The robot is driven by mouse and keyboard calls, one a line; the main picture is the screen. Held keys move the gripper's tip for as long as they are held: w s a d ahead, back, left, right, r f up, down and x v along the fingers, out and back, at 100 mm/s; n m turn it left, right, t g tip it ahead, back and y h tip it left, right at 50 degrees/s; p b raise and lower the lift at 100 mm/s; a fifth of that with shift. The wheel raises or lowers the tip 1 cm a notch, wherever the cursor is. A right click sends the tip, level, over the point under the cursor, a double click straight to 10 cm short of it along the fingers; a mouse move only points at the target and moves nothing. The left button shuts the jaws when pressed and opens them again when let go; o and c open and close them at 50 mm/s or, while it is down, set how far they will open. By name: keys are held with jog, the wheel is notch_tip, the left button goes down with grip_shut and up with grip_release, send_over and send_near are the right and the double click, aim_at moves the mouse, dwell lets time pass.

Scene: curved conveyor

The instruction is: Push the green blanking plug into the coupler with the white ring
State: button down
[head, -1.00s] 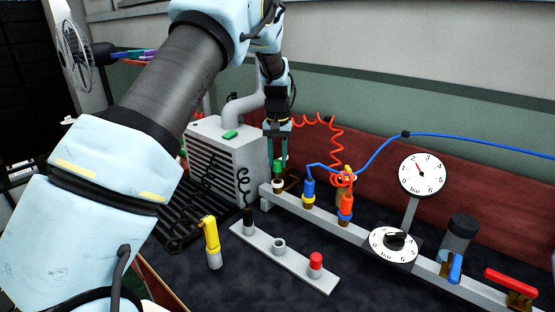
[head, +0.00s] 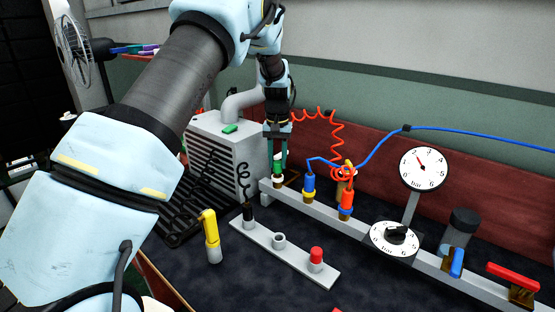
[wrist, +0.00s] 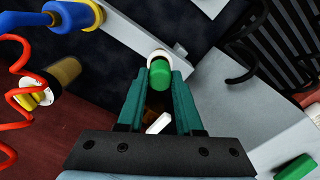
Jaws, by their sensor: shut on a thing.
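My gripper (head: 277,167) is shut on the green blanking plug (head: 278,168) and points down at the left end of the grey rail. In the wrist view the green plug (wrist: 160,76) lies between the teal fingertips (wrist: 162,82). The coupler with the white ring (head: 277,179) is directly below the plug; its white ring also shows in the wrist view (wrist: 157,54), just beyond the plug's end. The plug is lined up with the coupler and looks touching or very close; how deep it sits is hidden.
Blue (head: 309,184) and red (head: 346,202) hose fittings stand on the rail to the right. A grey vented box (head: 232,155) stands close on the left. In front are a grey strip (head: 287,264) with a red plug (head: 316,254) and a yellow-capped cylinder (head: 211,238).

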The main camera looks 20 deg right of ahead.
aim_at(277, 162)
jog(key=shift+f+b, duration=0.35)
jog(key=shift+f, duration=0.4)
jog(key=shift+c, duration=2.4)
grip_release()
notch_tip(277, 162, up, 11)
jog(key=b, duration=0.2)
jog(key=shift+f, duration=0.1)
jog(key=s+a+n, duration=0.2)
jog(key=a+n, duration=0.1)
jog(key=a, duration=1.6)
jog(key=s+a+f+n, duration=0.1)
jog(key=s+a+f, duration=0.1)
jog(key=s+a, duration=0.5)
jog(key=s+a+f+n+t, duration=0.1)
jog(key=s+a+f, duration=0.2)
jog(key=s+a, duration=0.5)
jog(key=a, duration=0.3)
jog(key=shift+s+t, duration=0.3)
